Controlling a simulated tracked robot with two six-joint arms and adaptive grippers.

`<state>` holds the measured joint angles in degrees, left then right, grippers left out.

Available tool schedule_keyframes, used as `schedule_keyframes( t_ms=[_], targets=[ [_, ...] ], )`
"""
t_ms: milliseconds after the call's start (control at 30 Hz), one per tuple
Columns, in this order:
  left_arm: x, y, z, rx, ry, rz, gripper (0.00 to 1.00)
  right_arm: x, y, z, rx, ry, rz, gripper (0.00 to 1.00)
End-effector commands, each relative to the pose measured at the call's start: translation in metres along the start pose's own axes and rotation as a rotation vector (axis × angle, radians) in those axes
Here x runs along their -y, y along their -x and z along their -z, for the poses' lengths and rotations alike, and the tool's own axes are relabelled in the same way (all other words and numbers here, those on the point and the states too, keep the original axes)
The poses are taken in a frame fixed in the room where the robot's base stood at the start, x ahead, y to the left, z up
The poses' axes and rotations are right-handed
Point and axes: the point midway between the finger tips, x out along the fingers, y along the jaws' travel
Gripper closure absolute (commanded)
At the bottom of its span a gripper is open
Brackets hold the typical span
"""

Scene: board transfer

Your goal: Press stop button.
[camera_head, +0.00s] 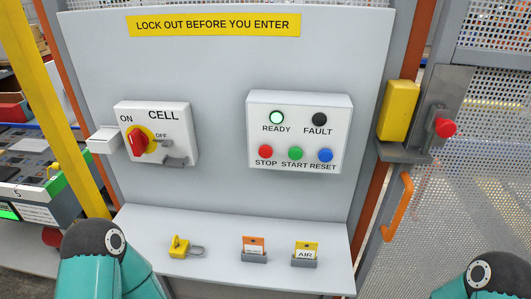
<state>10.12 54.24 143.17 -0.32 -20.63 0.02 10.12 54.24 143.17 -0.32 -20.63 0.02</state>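The red stop button (265,151) is at the lower left of the white control box (300,104), above the label STOP. The green start button (295,153) and the blue reset button (325,155) sit to its right. The ready lamp (277,117) above glows pale green, and the fault lamp (319,119) is dark. Parts of my two teal arms show at the bottom left and bottom right corners. Neither gripper is in the picture, and nothing touches the buttons.
A CELL switch box (174,119) with a red knob is on the panel's left. A shelf (219,272) below holds a yellow padlock (179,246) and two tags (253,246). A yellow post stands left. At right are a yellow box (398,110), a red knob (445,128) and an orange handle (398,207).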

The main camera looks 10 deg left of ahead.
Motion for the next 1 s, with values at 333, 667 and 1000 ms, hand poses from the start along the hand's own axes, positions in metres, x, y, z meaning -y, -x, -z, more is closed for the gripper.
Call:
schedule_keyframes(
  t_ms=[333, 667, 1000],
  targets=[
    [0.0, 0.0, 0.0, 0.0, 0.0, 0.0, 1.0, 0.0, 0.0, 0.0, 0.0, 0.0, 0.0, 0.6],
    [0.0, 0.0, 0.0, 0.0, 0.0, 0.0, 1.0, 0.0, 0.0, 0.0, 0.0, 0.0, 0.0, 0.6],
    [0.0, 0.0, 0.0, 0.0, 0.0, 0.0, 1.0, 0.0, 0.0, 0.0, 0.0, 0.0, 0.0, 0.6]
  ],
)
